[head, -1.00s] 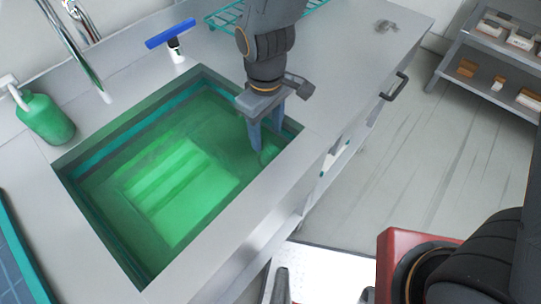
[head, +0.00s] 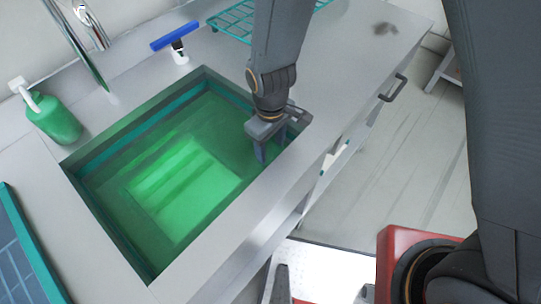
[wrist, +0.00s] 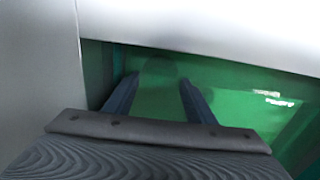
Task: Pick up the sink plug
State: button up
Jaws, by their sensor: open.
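The sink (head: 222,91) is filled with green, cloudy water (head: 185,185). My gripper (head: 271,153) points down at the sink's right corner, with its fingertips in the water. In the wrist view my gripper (wrist: 159,83) has its two fingers spread apart, with green water between them. A faint, darker rounded shape (wrist: 160,68) shows between the fingertips under the water; it may be the sink plug, but it is too blurred to tell. In the head view no plug can be made out; the gripper and the murky water hide that corner.
The sink's rim and walls stand close around my gripper. A green soap bottle (head: 52,118), a faucet (head: 80,45), a blue squeegee (head: 176,38) and a teal rack (head: 235,20) stand on the counter (head: 345,60). A blue-grey mat or tray (head: 20,250) lies at the left.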

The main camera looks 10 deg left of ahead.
jog(key=c, duration=0.8)
jog(key=shift+c, duration=0.2)
jog(key=shift+r, duration=0.2)
